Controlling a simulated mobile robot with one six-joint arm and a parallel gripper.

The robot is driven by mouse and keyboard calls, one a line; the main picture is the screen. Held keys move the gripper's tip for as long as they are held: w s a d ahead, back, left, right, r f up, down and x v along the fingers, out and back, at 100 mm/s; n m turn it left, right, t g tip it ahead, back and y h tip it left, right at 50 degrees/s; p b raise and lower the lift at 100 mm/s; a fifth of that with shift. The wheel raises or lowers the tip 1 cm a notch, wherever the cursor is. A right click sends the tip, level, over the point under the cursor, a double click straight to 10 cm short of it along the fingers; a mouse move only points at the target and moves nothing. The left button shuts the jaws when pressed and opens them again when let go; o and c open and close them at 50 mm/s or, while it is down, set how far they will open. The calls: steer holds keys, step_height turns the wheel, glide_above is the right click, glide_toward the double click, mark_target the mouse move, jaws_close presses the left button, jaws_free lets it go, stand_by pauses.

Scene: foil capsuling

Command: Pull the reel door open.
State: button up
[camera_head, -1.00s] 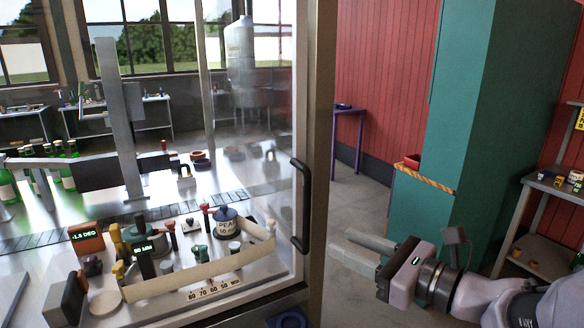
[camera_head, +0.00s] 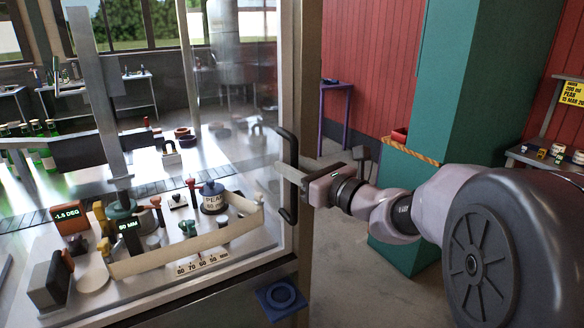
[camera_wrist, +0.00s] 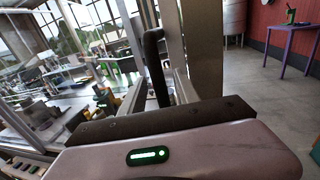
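The reel door is a clear glazed panel (camera_head: 235,95) in the head view, in front of the bench with the reel parts. Its black bar handle (camera_head: 287,205) stands upright at the panel's right edge and also shows in the wrist view (camera_wrist: 154,58). The door looks closed against its frame. My gripper (camera_head: 289,173) reaches in from the right at the handle's mid-height. In the wrist view my gripper (camera_wrist: 162,92) has its fingers apart, with the handle between them. A gap seems to show beside the bar; contact cannot be told.
A blue ring fitting (camera_head: 282,295) sits below the door corner. A teal cabinet (camera_head: 465,90) stands behind my arm. The floor right of the door frame is clear.

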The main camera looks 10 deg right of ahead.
jaws_close()
stand_by(1.4)
